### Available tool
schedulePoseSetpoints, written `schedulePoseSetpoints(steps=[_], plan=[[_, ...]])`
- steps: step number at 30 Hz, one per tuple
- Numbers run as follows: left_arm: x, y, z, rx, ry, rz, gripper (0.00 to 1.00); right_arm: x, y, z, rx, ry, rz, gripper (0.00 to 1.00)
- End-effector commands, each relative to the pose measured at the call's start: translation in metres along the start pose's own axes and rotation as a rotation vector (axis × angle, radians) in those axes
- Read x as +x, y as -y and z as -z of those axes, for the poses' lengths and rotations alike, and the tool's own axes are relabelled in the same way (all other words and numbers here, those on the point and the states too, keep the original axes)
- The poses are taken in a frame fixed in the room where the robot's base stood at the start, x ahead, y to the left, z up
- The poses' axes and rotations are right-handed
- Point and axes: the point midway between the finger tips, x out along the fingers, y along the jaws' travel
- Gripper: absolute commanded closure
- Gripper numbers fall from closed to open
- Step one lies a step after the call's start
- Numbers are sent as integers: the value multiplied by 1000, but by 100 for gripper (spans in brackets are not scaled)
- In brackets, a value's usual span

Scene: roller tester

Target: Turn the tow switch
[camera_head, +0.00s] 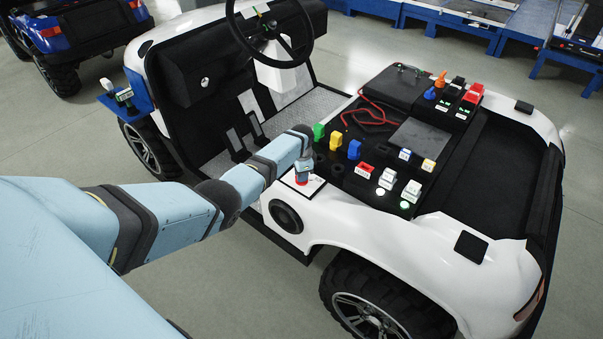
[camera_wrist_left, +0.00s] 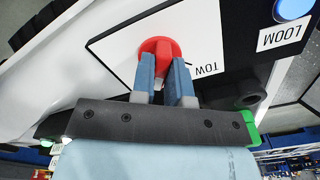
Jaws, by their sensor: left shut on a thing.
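The tow switch is a red knob (camera_wrist_left: 161,49) on a white plate lettered TOW (camera_wrist_left: 120,55) in the left wrist view. In the head view the white plate (camera_head: 314,188) sits on the near side of the white cart, and red shows just under the gripper. My left gripper (camera_wrist_left: 164,75) is shut on the red knob, with one blue-grey finger on each side. In the head view my left gripper (camera_head: 302,170) reaches down onto the plate and hides most of the knob. My right gripper is not in view.
Green (camera_head: 319,131), yellow (camera_head: 336,140) and blue (camera_head: 354,149) connectors stand close behind the gripper on the black panel. A steering wheel (camera_head: 268,52) rises at the back. A LOOM label (camera_wrist_left: 282,36) with a blue button (camera_wrist_left: 293,8) lies near the plate.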

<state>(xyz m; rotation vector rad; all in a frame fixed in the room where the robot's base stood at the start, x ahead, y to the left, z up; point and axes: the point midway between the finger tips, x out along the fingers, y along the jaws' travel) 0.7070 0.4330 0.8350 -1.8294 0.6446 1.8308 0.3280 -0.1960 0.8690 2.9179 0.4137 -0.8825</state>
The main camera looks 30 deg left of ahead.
Motion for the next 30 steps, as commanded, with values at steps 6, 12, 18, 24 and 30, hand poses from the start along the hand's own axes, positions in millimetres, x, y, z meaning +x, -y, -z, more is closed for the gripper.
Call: schedulePoseSetpoints(steps=[6,12,18,24,30], plan=[[-2,1,1,118,-3,2,100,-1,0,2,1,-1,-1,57],[-2,1,1,180,-2,3,100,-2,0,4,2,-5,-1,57],[-2,1,1,201,-3,3,100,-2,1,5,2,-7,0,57],[-2,1,1,203,-3,3,100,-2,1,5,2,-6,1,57],[-2,1,2,203,-3,3,74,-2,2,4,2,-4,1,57]])
